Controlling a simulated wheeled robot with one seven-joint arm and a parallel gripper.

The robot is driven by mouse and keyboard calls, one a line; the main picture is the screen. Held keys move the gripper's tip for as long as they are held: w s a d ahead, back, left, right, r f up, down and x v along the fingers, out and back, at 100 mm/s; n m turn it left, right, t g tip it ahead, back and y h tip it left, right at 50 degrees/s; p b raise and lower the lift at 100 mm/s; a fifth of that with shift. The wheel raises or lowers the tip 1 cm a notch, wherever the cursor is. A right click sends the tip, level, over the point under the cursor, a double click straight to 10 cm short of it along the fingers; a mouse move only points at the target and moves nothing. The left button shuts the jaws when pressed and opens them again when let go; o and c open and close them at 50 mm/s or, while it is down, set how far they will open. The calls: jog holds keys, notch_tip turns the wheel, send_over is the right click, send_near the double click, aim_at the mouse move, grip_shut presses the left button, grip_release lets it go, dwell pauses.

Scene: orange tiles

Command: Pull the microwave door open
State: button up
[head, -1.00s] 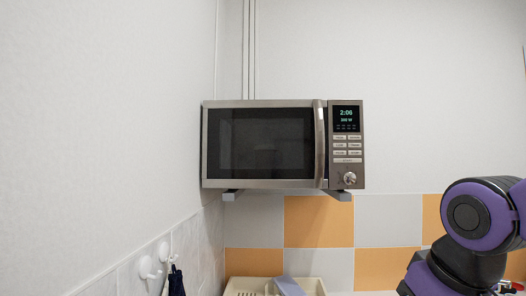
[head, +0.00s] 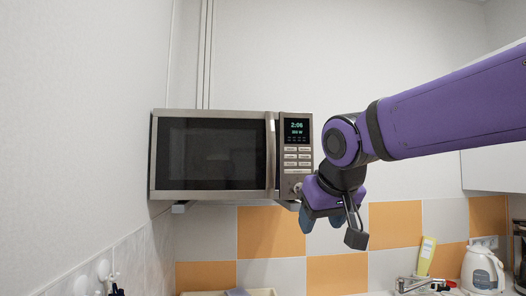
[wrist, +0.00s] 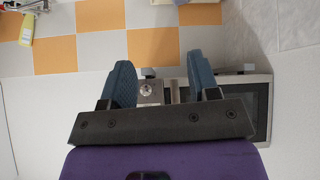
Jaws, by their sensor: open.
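The microwave (head: 213,200) is a steel box mounted on the wall, left of centre in the head view. Its dark-windowed door (head: 208,154) is shut. The upright handle (head: 271,152) stands at the door's right edge, beside the control panel. My gripper (head: 322,222) is open and empty, at the microwave's lower right corner and right of the handle. In the wrist view my gripper (wrist: 160,72) shows two blue fingers spread apart. The microwave (wrist: 262,88) shows upside down beyond them, with its knob (wrist: 147,90) between the fingers. No contact is visible.
Orange and white tiles (head: 271,232) cover the wall below the microwave. A wall bracket (head: 181,208) supports it. A white kettle (head: 483,272), a yellow bottle (head: 426,256) and a faucet (head: 410,284) stand at lower right. A white wall stands close to the microwave's left.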

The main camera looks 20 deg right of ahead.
aim_at(271, 148)
jog(key=w+r+m+t+h, duration=0.2)
jog(key=w+r+t, duration=0.3)
jog(key=w+r, duration=1.45)
jog(key=x, duration=1)
jog(key=shift+w+d+f, duration=0.1)
jog(key=shift+w+d, duration=0.1)
jog(key=shift+d, duration=0.25)
grip_shut()
